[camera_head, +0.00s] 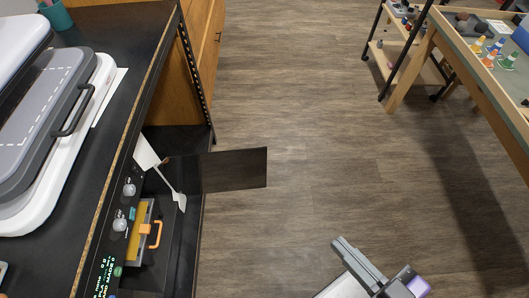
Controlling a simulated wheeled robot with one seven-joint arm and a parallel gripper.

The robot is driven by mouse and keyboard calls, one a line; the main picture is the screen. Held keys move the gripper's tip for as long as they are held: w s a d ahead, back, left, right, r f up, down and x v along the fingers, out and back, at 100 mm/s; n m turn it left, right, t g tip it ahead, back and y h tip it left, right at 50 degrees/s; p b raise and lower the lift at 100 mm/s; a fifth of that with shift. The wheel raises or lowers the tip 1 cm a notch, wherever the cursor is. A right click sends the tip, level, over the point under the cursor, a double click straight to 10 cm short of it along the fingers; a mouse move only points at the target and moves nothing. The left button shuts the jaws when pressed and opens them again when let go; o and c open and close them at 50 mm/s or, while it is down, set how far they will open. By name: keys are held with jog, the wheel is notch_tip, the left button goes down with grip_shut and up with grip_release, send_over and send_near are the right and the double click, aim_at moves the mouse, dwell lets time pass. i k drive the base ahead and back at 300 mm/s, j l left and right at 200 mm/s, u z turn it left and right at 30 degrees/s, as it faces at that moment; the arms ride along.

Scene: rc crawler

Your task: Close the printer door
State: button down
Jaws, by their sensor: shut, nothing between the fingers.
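The printer door (235,169) is a dark, thin panel. It stands open, sticking out to the right over the floor from the dark printer (118,205) at the left. The printer's front has knobs and a small lit display, and its inside is partly visible. My gripper (341,243) is at the bottom centre-right, over the floor, with its fingers together and nothing held. It is to the right of and nearer than the door, apart from it.
An orange-handled part (150,234) and a white piece (170,187) show at the printer's opening. A black bench top (110,125) with a grey lidded machine (45,120) runs along the left. A wooden table (505,100) stands at upper right. The wood floor (300,110) between is clear.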

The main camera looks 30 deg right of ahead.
aim_at(233, 170)
jog(key=i+l+z, duration=0.2)
jog(key=z, duration=0.15)
jog(key=i+l+z, duration=0.1)
jog(key=i+z, duration=0.55)
jog(key=i, duration=3.8)
jog(key=i+u, duration=0.35)
jog(key=i+l+u, duration=0.1)
jog(key=u, duration=0.3)
jog(key=i+l+u, duration=0.2)
jog(key=u, duration=0.15)
jog(key=i+u, duration=0.1)
jog(key=u, duration=3.7)
